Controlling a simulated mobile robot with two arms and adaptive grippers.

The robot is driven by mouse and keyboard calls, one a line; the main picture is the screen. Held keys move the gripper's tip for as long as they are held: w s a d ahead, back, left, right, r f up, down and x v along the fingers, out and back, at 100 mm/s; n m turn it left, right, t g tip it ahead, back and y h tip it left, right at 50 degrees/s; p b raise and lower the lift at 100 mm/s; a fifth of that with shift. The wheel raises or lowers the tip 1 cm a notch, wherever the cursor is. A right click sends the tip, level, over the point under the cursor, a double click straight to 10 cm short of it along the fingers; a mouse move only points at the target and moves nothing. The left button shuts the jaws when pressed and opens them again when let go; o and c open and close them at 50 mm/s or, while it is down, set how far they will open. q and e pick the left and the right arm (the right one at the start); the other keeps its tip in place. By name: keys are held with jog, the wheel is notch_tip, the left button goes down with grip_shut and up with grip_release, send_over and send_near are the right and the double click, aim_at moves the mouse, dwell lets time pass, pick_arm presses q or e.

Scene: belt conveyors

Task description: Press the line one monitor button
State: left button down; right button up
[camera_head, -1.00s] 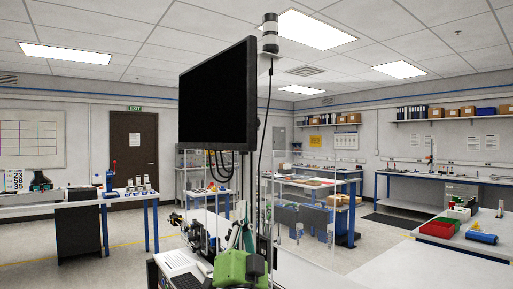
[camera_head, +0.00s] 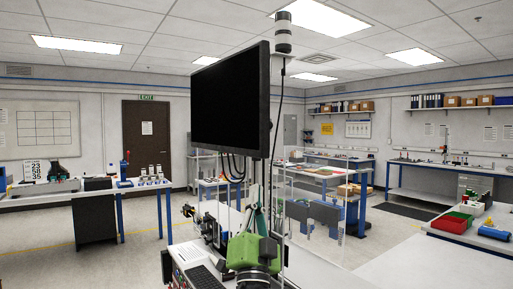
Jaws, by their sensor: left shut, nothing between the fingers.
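A large monitor (camera_head: 230,98) with a black, blank screen stands on a post in the centre. No button can be made out on its frame. My left gripper (camera_head: 258,212), with teal fingers beyond a green and black wrist, points up below the monitor. Its fingers are shut and empty. It appears apart from the screen, though the depth is hard to judge. My right gripper is not in view.
A keyboard (camera_head: 203,276) lies on the station below the monitor. A signal tower (camera_head: 283,35) rises behind it. A bench (camera_head: 430,257) with a red bin (camera_head: 452,223) stands at right. Open floor lies at left.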

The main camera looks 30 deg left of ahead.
aim_at(256, 159)
pick_arm(q)
notch_tip(256, 159, up, 4)
jog(key=p, duration=0.2)
jog(key=shift+p, duration=0.35)
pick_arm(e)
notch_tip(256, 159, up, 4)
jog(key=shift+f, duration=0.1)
pick_arm(q)
jog(key=shift+r, duration=0.1)
dwell(0.6)
jog(key=shift+r+p, duration=0.3)
jog(key=shift+r, duration=0.1)
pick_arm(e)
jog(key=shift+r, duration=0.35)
pick_arm(q)
jog(key=shift+r+p, duration=0.3)
jog(key=shift+r, duration=0.15)
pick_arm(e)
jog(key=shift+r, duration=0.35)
pick_arm(q)
jog(key=shift+f, duration=0.15)
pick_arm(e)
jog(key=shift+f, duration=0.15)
pick_arm(q)
jog(key=shift+f+b, duration=0.7)
jog(key=shift+b, duration=0.2)
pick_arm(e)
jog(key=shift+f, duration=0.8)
